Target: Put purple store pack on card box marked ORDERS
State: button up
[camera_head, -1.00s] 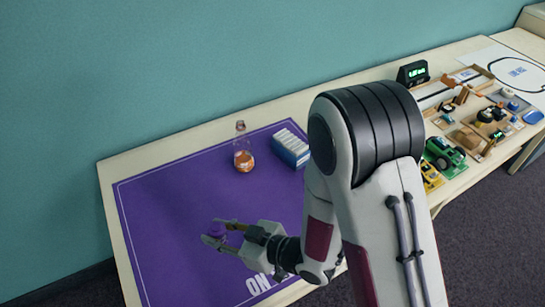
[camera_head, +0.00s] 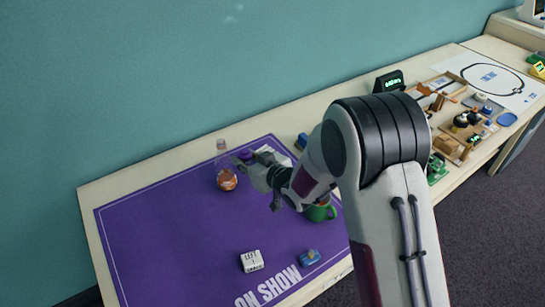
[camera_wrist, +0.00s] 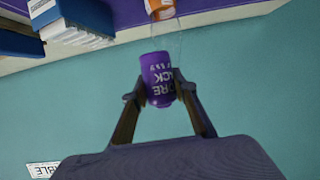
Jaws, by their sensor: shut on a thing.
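My gripper (camera_head: 246,158) is shut on the purple store pack (camera_wrist: 158,72), a small purple cylinder with white lettering, in the wrist view. In the head view the pack (camera_head: 246,154) is raised near the back of the purple mat, close beside the glass flask. A blue-and-white box (camera_wrist: 72,22) shows at the upper left of the wrist view; in the head view it is mostly hidden behind my gripper and arm. A small white box (camera_head: 250,261) with dark print stands near the mat's front. I cannot read ORDERS on either box.
A flask with orange contents (camera_head: 227,179) stands at the mat's back, very near my gripper. A green mug (camera_head: 320,211) is beside my arm. A small blue item (camera_head: 310,257) lies at the front. The left of the purple mat (camera_head: 160,220) is clear.

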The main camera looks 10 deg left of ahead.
jog(key=w+d+r+m+t+h, duration=0.1)
jog(key=w+d+r+m+h, duration=0.1)
jog(key=w, duration=0.4)
jog(key=w+d+r+m+t+h, duration=0.1)
jog(key=w+d+m+t+h, duration=0.1)
jog(key=w, duration=0.5)
jog(key=shift+w+d+r+m+h, duration=0.25)
jog(key=shift+d+r+m+h, duration=0.15)
jog(key=shift+d+m+h, duration=0.15)
jog(key=shift+f, duration=3.15)
jog(key=shift+f, duration=1.85)
jog(key=shift+f, duration=0.2)
